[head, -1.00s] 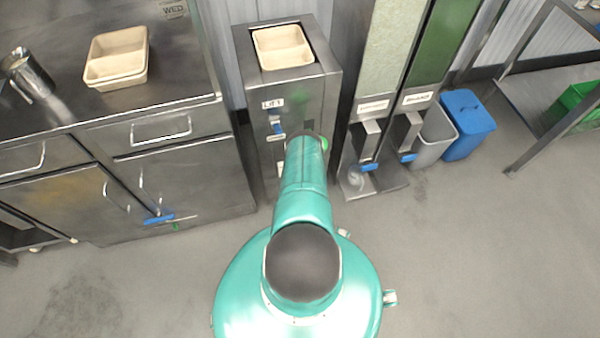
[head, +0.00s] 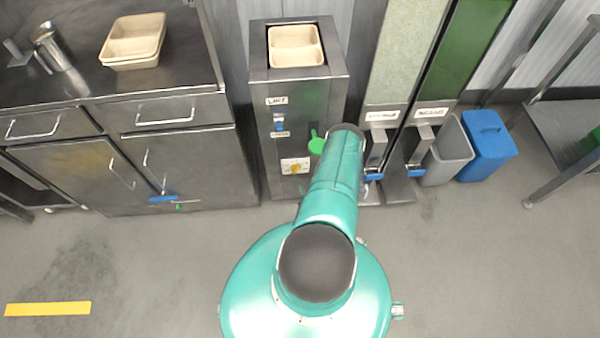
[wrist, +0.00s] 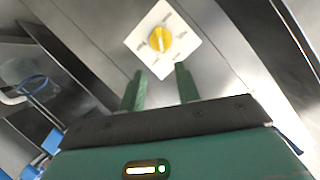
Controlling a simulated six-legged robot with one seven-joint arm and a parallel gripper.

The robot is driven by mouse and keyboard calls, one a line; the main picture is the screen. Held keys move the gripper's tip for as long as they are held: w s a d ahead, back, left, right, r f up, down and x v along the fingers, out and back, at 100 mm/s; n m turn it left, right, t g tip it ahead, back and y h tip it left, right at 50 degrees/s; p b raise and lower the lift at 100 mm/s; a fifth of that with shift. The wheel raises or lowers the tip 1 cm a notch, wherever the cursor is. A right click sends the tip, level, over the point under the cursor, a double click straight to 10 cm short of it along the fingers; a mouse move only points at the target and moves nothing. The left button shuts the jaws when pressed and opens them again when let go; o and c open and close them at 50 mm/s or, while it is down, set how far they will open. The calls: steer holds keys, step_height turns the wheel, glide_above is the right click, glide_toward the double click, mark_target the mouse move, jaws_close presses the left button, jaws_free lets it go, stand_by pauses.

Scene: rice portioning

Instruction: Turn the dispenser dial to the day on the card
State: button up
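The steel dispenser (head: 335,95) stands ahead in the head view. A yellow dial (head: 294,168) on a white plate (head: 285,163) is low on its front. In the wrist view the yellow dial (wrist: 159,39) sits on its white plate (wrist: 187,44), with small marks around it that I cannot read. My gripper (wrist: 160,76) is open and empty, its two green fingers apart. The dial shows beyond the fingertips, with no visible contact. The day on the card cannot be read now.
A two-compartment tray (head: 294,34) sits in the dispenser's top. Left is a steel counter (head: 190,72) with another tray (head: 133,36). Right are tall bins with blue-tipped levers, a grey bin (head: 452,150) and a blue bin (head: 487,140). The floor around me is open.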

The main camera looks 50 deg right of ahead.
mark_target(297, 171)
steer(key=x, duration=1.3)
steer(key=shift+w+a, duration=0.1)
steer(key=shift+c, duration=0.4)
jaws_close()
